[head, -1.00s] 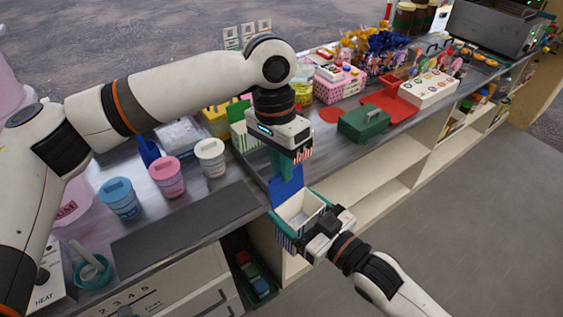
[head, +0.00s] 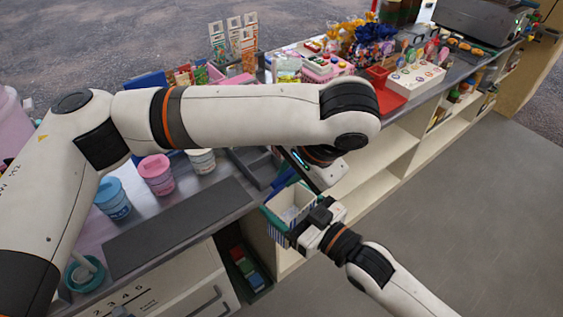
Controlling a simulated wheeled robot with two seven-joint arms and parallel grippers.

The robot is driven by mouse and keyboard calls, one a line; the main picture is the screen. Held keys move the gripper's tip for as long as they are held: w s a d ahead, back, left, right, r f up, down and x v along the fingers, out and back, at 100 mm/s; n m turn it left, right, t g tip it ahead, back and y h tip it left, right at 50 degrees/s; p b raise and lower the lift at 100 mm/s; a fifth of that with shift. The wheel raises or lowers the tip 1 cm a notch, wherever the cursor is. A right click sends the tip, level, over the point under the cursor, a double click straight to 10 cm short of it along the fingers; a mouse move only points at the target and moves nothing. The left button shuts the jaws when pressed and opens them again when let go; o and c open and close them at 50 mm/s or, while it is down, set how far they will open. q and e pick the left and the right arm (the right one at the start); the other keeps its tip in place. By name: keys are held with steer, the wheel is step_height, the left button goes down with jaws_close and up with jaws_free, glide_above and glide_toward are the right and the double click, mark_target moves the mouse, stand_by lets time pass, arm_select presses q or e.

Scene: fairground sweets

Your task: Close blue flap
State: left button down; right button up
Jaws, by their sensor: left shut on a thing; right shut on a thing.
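A small open-topped box (head: 292,213) with white and blue striped sides is held out past the counter's front edge. My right gripper (head: 288,211) is shut on it, with teal fingers against its sides. The blue flap (head: 281,183) shows only as a narrow strip at the box's far side, mostly hidden by my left arm. My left gripper (head: 293,182) is close above that far edge, tilted. It is shut on what looks like the flap, but its fingertips are largely hidden. The pale inside of the box still shows from above.
Blue (head: 113,199), pink (head: 156,174) and white (head: 202,160) tubs stand on the counter at left. A dark mat (head: 180,228) lies in front of them. A red tray (head: 385,100) and white box (head: 416,78) are at the right. Floor beyond the counter is clear.

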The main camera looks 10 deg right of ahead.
arm_select(q)
steer(key=shift+s+d+f+t+y, duration=0.5)
steer(key=shift+s+t+y, duration=0.1)
steer(key=shift+t+y, duration=0.3)
steer(key=shift+s+d+f+t+y, duration=0.35)
steer(key=shift+s+d+t+y, duration=0.3)
steer(key=shift+t, duration=0.35)
steer(key=shift+a, duration=0.15)
steer(key=shift+w, duration=0.1)
steer(key=c, duration=1.4)
jaws_free()
steer(key=shift+c, duration=0.2)
step_height(320, 180, up, 10)
steer(key=shift+f, duration=0.1)
